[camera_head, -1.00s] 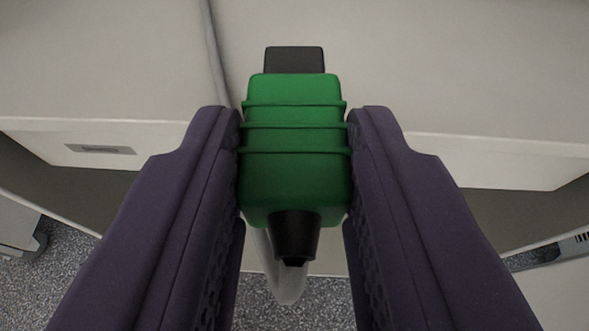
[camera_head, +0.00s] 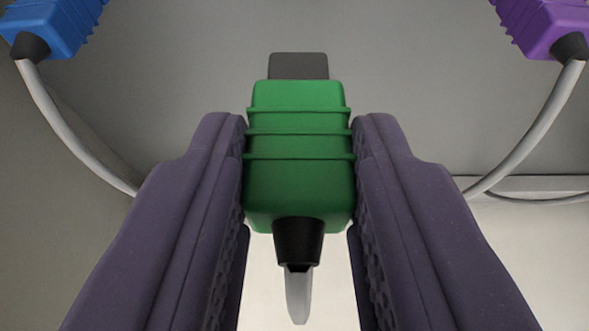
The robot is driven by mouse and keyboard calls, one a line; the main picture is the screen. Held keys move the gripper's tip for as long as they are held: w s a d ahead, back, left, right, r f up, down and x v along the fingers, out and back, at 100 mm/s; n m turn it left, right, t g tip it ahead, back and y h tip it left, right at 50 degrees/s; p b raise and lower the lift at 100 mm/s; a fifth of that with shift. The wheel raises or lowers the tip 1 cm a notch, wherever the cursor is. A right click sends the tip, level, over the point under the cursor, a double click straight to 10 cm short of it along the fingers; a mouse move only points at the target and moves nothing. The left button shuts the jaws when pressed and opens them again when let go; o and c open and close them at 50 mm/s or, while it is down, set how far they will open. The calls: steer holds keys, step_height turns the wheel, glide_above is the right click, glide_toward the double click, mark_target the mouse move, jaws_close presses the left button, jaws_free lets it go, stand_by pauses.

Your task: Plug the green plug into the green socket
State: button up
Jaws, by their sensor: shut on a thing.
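The green plug (camera_head: 298,165) is in the middle of the view, with its dark grey tip (camera_head: 298,66) pointing up the picture, away from me. My gripper (camera_head: 299,135) is shut on its two sides with purple-grey fingers. A black collar and a short piece of grey cable (camera_head: 298,295) hang from the plug's near end. The plug looks straight between the fingers. The green socket is not seen in this view. I cannot tell how far the tip is from the grey surface behind it.
A blue plug (camera_head: 55,22) is at the top left and a purple plug (camera_head: 545,22) at the top right, each with a grey cable curving down. Between them a plain grey panel (camera_head: 400,80) shows. A pale ledge (camera_head: 530,187) runs at the lower right.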

mark_target(298, 75)
steer(key=shift+w+a+p, duration=0.1)
steer(key=shift+w+p, duration=0.5)
steer(key=shift+w, duration=2.2)
steer(key=shift+b, duration=1.25)
steer(key=shift+w+b, duration=1.2)
steer(key=shift+w, duration=0.35)
stand_by(1.3)
steer(key=o, duration=1)
steer(key=shift+o, duration=0.2)
steer(key=shift+s, duration=0.1)
